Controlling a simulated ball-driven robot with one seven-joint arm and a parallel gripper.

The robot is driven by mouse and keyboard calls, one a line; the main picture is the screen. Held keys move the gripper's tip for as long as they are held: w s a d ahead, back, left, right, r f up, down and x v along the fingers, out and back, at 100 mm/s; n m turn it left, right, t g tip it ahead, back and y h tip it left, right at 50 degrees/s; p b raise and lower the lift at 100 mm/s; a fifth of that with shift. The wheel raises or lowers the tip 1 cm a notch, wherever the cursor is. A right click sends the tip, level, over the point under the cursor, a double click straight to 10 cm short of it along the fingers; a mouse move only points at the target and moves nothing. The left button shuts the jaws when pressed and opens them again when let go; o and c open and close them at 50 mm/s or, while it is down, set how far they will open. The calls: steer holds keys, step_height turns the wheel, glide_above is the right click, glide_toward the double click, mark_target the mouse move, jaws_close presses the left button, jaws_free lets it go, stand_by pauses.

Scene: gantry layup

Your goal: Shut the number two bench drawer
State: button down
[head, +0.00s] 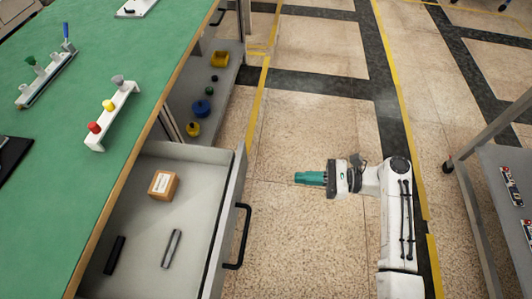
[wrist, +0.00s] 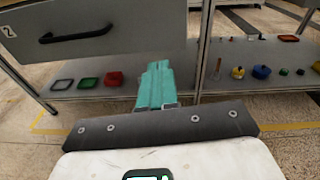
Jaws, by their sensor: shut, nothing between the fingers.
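The bench drawer (head: 200,160) stands pulled out from under the green bench top in the head view, with a small box (head: 163,185), a black bar (head: 115,255) and a grey metal bar (head: 172,249) in it. Its black handle (head: 238,237) is on the front panel. In the wrist view a drawer front (wrist: 110,30) carries a "2" label and a black handle (wrist: 76,34). My gripper (head: 300,178), with teal fingers, is shut and empty. It is right of the drawer front, apart from it, and beyond the handle in the head view.
The green bench top (head: 150,30) holds a white rack (head: 112,118) with coloured knobs. A lower shelf (head: 215,90) bears several small coloured parts. A grey cart (head: 500,165) stands at right. Tiled floor between bench and cart is clear.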

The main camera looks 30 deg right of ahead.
steer(key=w+d+m+t, duration=0.1)
steer(key=d+m, duration=0.1)
steer(key=b, duration=0.1)
glide_toward(245, 162)
steer(key=shift+n, duration=0.3)
steer(key=x, duration=0.7)
steer(key=shift+d+f, duration=0.15)
steer(key=shift+w+a, duration=0.15)
steer(key=shift+a, duration=0.05)
steer(key=b+x, duration=0.1)
steer(key=x, duration=0.8)
steer(key=b+x, duration=0.1)
steer(key=x, duration=0.8)
steer(key=r+b+x, duration=0.1)
steer(key=x, duration=0.9)
steer(key=shift+a+f+b, duration=0.1)
steer(key=shift+b, duration=0.25)
steer(key=shift+a, duration=0.2)
steer(key=shift+w+r, duration=0.2)
steer(key=shift+r, duration=0.05)
